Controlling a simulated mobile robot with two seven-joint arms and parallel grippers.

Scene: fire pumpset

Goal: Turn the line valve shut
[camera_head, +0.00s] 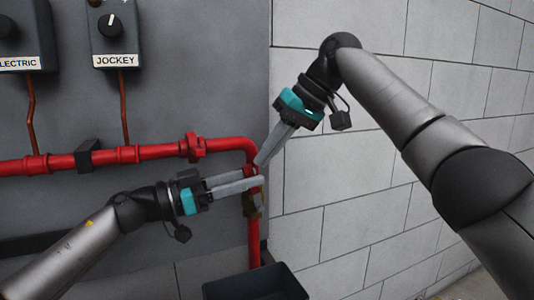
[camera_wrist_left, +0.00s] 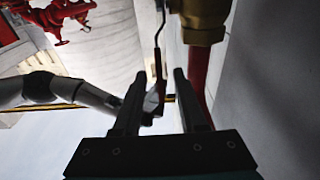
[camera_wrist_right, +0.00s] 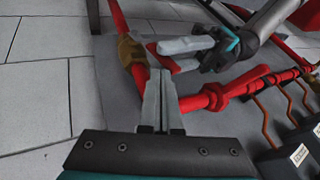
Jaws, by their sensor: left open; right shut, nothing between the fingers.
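The line valve has a brass body (camera_head: 254,206) on the vertical red pipe, partly behind my left gripper (camera_head: 261,177). It also shows at the top of the left wrist view (camera_wrist_left: 204,22) and in the right wrist view (camera_wrist_right: 131,52). Its lever (camera_wrist_left: 158,62) has a thin dark stem and a reddish grip. In the left wrist view the lever lies between the open fingers of my left gripper (camera_wrist_left: 160,76); contact cannot be told. My right gripper (camera_head: 260,163) is shut and empty, pointing down just above the left fingers, near the pipe's bend.
A red horizontal pipe (camera_head: 110,155) runs along the grey panel to the bend. The JOCKEY box (camera_head: 115,28) and the ELECTRIC box (camera_head: 20,36) hang above it. A dark bin (camera_head: 255,284) stands below the valve. The block wall (camera_head: 365,225) at right is bare.

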